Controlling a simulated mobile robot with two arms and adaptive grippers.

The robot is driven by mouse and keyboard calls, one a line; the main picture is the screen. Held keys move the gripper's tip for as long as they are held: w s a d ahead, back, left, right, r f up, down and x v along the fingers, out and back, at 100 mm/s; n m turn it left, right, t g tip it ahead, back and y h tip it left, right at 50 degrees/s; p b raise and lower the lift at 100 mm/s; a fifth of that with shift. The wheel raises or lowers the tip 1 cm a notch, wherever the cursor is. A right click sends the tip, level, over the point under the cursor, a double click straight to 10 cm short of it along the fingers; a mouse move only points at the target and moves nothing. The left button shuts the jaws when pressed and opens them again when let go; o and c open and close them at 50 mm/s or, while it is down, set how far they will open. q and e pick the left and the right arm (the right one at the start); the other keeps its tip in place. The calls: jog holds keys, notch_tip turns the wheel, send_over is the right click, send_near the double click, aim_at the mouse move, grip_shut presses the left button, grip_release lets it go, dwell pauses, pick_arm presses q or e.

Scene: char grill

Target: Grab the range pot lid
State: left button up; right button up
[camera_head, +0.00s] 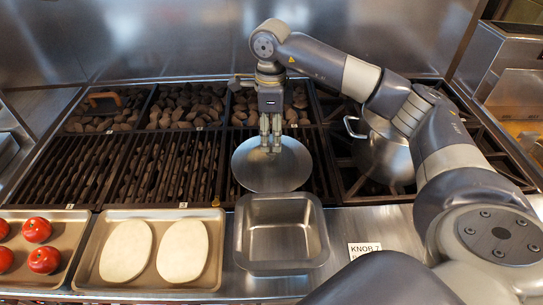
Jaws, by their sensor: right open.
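A round, flat silver lid (272,174) lies on the grill grate near the middle, just behind the metal pan. My right gripper (271,148) points straight down over the lid's far half. Its fingers are open, with the tips at or just above the lid. I cannot tell whether they touch it, and any knob between them is hidden. A silver pot (384,158) with a side handle stands on the range at the right; my right arm hides part of its top. My left gripper is not in view.
An empty square metal pan (281,261) sits in front of the lid. A tray (90,270) with two pale flat pieces (126,251) and a tray of red tomatoes (37,230) are at left.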

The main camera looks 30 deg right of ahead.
aim_at(272, 157)
jog(key=shift+s+f, duration=0.1)
jog(key=shift+f, duration=0.6)
jog(key=f, duration=0.1)
jog(key=f+p, duration=0.1)
jog(key=f, duration=0.1)
jog(key=f+p, duration=0.1)
jog(key=shift+d+f, duration=0.2)
jog(key=shift+d, duration=0.05)
jog(key=shift+f, duration=0.35)
jog(key=shift+w+f, duration=0.15)
jog(key=shift+w, duration=0.05)
jog(key=c, duration=0.4)
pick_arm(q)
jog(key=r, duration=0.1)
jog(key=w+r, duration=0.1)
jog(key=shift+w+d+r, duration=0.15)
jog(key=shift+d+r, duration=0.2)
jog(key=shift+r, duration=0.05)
pick_arm(e)
grip_shut()
